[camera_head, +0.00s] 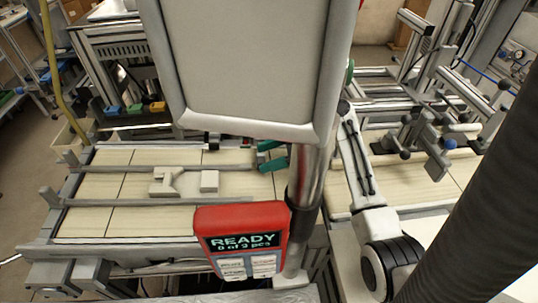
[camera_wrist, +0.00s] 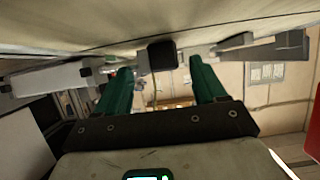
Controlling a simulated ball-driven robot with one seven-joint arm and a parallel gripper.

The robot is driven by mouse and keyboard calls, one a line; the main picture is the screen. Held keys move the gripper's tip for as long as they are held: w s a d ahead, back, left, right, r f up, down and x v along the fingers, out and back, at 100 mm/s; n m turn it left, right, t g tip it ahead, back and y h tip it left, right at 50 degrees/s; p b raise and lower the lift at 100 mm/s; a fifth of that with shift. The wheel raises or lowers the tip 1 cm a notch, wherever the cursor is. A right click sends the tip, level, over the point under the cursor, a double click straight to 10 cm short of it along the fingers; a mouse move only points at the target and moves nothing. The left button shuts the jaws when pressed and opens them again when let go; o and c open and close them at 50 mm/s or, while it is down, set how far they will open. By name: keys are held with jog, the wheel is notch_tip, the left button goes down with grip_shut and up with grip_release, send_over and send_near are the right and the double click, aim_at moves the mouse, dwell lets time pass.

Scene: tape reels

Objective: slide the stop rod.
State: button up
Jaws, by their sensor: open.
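My gripper (camera_wrist: 160,66) shows its two green fingers apart in the wrist view, with nothing held between them. A black square-ended block (camera_wrist: 160,56), possibly the end of the stop rod, shows in the gap near the fingertips; I cannot tell whether they touch it. In the head view my gripper (camera_head: 268,154) shows only as green fingers at the far edge of the pale slatted table, partly hidden behind a grey panel and a metal post. Small dark parts (camera_head: 214,138) lie along that edge to the left of the fingers. I cannot make out the stop rod surely.
The slatted table (camera_head: 100,220) carries metal rails and two pale blocks (camera_head: 180,181). A red display box (camera_head: 242,240) reading READY stands in front on the post. The large grey panel (camera_head: 245,60) blocks the middle. More framed tables (camera_head: 440,180) stand at right.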

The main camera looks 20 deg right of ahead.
jog(key=shift+r, duration=0.35)
jog(key=r+p, duration=0.3)
jog(key=shift+s+r, duration=0.25)
jog(key=shift+r, duration=0.05)
jog(key=s+r+p, duration=0.6)
jog(key=s+r, duration=0.2)
jog(key=s, duration=0.5)
jog(key=shift+s+a+r, duration=0.15)
jog(key=shift+s+r, duration=0.1)
jog(key=shift+r, duration=0.1)
